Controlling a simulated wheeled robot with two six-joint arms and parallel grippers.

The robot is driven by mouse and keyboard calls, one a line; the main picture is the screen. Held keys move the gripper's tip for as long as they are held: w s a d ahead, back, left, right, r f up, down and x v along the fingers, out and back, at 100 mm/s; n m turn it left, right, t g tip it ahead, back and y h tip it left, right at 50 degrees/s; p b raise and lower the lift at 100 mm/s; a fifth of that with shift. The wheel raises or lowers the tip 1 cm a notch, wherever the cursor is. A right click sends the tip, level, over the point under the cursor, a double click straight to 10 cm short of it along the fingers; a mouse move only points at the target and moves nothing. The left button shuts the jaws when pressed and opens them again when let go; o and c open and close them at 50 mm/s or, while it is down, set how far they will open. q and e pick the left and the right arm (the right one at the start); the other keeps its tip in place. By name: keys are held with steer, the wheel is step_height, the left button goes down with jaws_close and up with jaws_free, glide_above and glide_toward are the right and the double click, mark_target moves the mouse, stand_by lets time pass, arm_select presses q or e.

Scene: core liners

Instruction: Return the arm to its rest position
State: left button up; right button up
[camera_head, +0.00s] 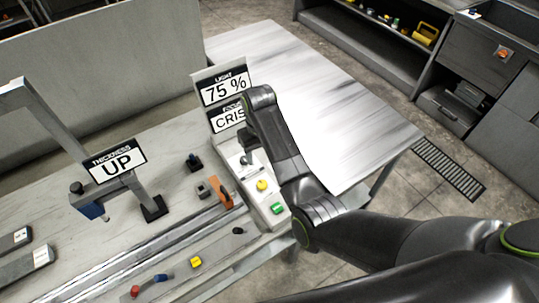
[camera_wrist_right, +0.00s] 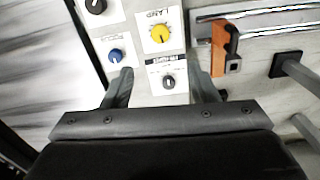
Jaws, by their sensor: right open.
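My right arm (camera_head: 285,155) reaches in from the lower right of the head view, bends over and points down at the control panel (camera_head: 249,199). My right gripper (camera_head: 247,155) is partly hidden by the arm there. In the right wrist view the right gripper (camera_wrist_right: 161,76) is open, its fingers apart on either side of a small dark knob (camera_wrist_right: 168,81) on a white plate. I cannot tell whether the fingers touch the panel. Nothing is held. My left gripper is not in view.
The panel carries a yellow knob (camera_head: 262,185), a green one (camera_head: 278,208) and a blue one (camera_wrist_right: 115,55). Signs read "75 %" (camera_head: 225,90) and, partly covered, "CRIS". The pale tabletop (camera_head: 330,90) behind is bare.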

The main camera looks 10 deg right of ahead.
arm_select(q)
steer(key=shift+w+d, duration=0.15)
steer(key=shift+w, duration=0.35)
arm_select(e)
steer(key=shift+r, duration=0.85)
steer(key=shift+f, duration=0.1)
